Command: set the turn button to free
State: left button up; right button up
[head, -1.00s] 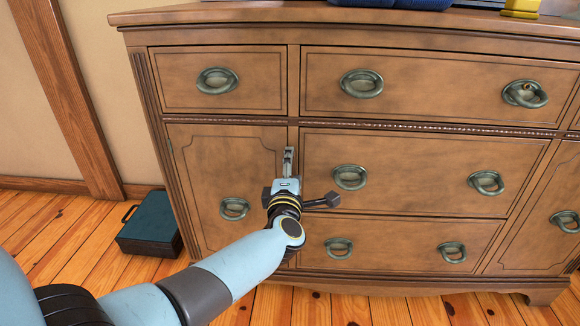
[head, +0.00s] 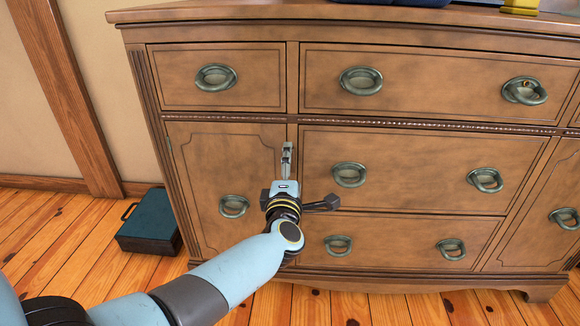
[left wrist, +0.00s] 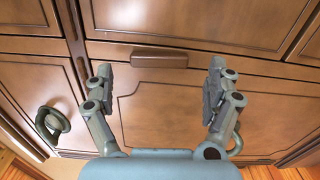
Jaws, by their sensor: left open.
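The turn button looks to be the small brown wooden block (left wrist: 160,58) in the left wrist view. My left gripper (left wrist: 158,80) is open, one finger to the left of the block and one to the right, with visible gaps at both ends. In the head view my left gripper (head: 287,158) is in front of the post between the left door (head: 215,165) and the middle drawers, and the block is hidden there. I cannot tell how far the fingertips are from the block. My right gripper is out of view.
The wooden dresser (head: 430,122) fills most of the view, with protruding ring handles such as the door handle (head: 234,207) and a drawer handle (head: 348,175). A dark teal case (head: 150,222) is on the plank floor at left. Objects on the dresser top are cut off.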

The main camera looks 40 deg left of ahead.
pick_arm(q)
jog(key=v, duration=1)
jog(key=shift+s+d, duration=0.25)
pick_arm(e)
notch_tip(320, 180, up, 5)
jog(key=p, duration=0.7)
pick_arm(q)
jog(key=s+d+f+m+g+h+p, duration=0.1)
jog(key=s+f+m+g+h+p, duration=0.45)
jog(key=s+f+m, duration=0.9)
jog(key=s+f+m+g+h, duration=0.1)
jog(key=s+f+m+g, duration=0.2)
jog(key=s, duration=0.8)
jog(key=s+a+f+m+g, duration=0.1)
jog(key=s+f+m+g, duration=0.2)
jog(key=s, duration=0.8)
jog(key=s+a+f+m+g+h, duration=0.1)
jog(key=s+f+m+g, duration=0.2)
jog(key=s, duration=0.8)
notch_tip(320, 180, down, 4)
jog(key=shift+r+m+h+b, duration=0.2)
jog(key=shift+m+h+b, duration=0.15)
jog(key=shift+m, duration=0.6)
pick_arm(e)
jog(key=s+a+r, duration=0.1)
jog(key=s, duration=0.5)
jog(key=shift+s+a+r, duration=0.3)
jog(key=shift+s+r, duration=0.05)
pick_arm(q)
jog(key=shift+g, duration=0.25)
